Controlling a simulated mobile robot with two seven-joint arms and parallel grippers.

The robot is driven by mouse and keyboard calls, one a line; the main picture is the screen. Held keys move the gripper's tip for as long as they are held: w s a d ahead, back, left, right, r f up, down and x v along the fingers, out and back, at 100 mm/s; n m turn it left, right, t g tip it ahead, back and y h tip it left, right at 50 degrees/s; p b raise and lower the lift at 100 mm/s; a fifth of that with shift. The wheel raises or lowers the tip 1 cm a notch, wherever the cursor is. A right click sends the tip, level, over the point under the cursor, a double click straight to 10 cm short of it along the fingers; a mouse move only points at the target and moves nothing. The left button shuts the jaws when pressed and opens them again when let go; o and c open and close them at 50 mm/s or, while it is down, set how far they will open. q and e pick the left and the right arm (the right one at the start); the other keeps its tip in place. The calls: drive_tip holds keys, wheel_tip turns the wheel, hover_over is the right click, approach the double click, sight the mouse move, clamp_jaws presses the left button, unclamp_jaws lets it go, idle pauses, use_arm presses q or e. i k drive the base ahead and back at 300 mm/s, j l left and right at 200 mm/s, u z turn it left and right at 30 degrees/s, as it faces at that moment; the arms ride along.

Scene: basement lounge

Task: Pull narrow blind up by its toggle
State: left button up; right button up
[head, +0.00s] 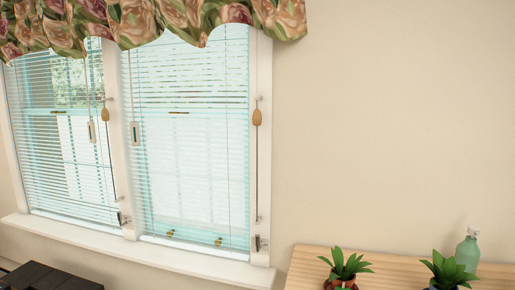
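Two slatted blinds hang side by side in a white window, the left blind (65,150) and the right blind (190,150). Both are lowered close to the sill. I cannot tell for sure which is the narrow one. A wooden toggle (257,117) hangs on a cord at the right frame post. Another wooden toggle (105,114) hangs near the middle post. Neither of my grippers is in view.
A floral valance (135,22) covers the window top. The white sill (150,259) juts out below. A light wooden surface (305,262) at lower right bears two potted plants (345,268) (447,272) and a green bottle (468,250). A dark brown object (45,278) sits at lower left.

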sight(256, 118)
drive_tip(key=i+j+z, duration=0.1)
drive_tip(key=z, duration=0.25)
drive_tip(key=j+z, duration=0.15)
drive_tip(key=z, duration=0.2)
drive_tip(key=i+j+z, duration=0.2)
drive_tip(key=j, duration=0.15)
drive_tip(key=i+j+z, duration=0.15)
drive_tip(key=j, duration=0.2)
drive_tip(key=i+j+z, duration=0.15)
drive_tip(key=j, duration=0.6)
drive_tip(key=k, duration=0.05)
